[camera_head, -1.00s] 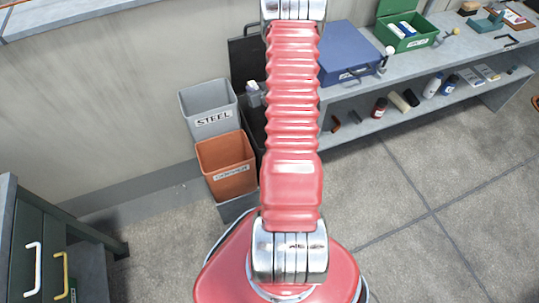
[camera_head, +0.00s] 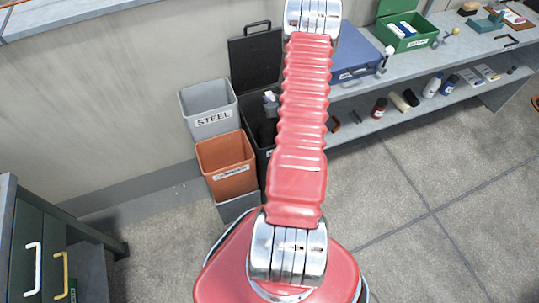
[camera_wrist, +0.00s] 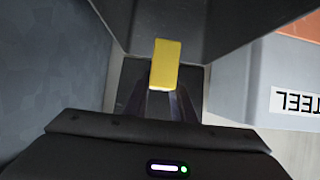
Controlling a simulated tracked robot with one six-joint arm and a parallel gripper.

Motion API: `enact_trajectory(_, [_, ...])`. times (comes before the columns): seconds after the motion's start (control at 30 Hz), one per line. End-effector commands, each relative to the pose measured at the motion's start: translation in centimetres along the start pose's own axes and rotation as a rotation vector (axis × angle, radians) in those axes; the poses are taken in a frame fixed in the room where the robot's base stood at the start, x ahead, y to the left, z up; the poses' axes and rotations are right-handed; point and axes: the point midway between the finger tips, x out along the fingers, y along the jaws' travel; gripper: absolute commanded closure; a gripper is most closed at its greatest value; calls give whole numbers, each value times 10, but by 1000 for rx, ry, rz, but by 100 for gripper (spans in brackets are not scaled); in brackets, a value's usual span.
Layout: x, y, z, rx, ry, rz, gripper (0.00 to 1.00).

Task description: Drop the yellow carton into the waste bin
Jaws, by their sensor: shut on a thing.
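The yellow carton (camera_wrist: 165,64) shows in the wrist view, at the ends of the fingers of my gripper (camera_wrist: 165,92). My gripper is shut on it. Dark grey walls (camera_wrist: 215,25) rise around and beyond the carton. A black bin with a raised lid (camera_head: 257,58) stands at the wall in the head view, partly behind my arm. No label shows on it, so I cannot confirm that it is the waste bin. The carton cannot be made out in the head view.
The grey STEEL bin (camera_head: 209,108) and orange bin (camera_head: 227,165) stand left of the black bin. A bench (camera_head: 455,50) with a blue case (camera_head: 350,62) and a green box (camera_head: 405,35) runs to the right. Green drawers (camera_head: 35,245) stand at lower left. The right floor is clear.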

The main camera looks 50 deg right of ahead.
Motion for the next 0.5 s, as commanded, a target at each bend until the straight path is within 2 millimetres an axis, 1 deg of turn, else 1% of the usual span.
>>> enact_trajectory(0.03, [3,0,6,1,-1,0,99])
enact_trajectory(0.3, [16,0,29,1,-2,-1,99])
enact_trajectory(0.5, [21,0,38,0,0,-1,99])
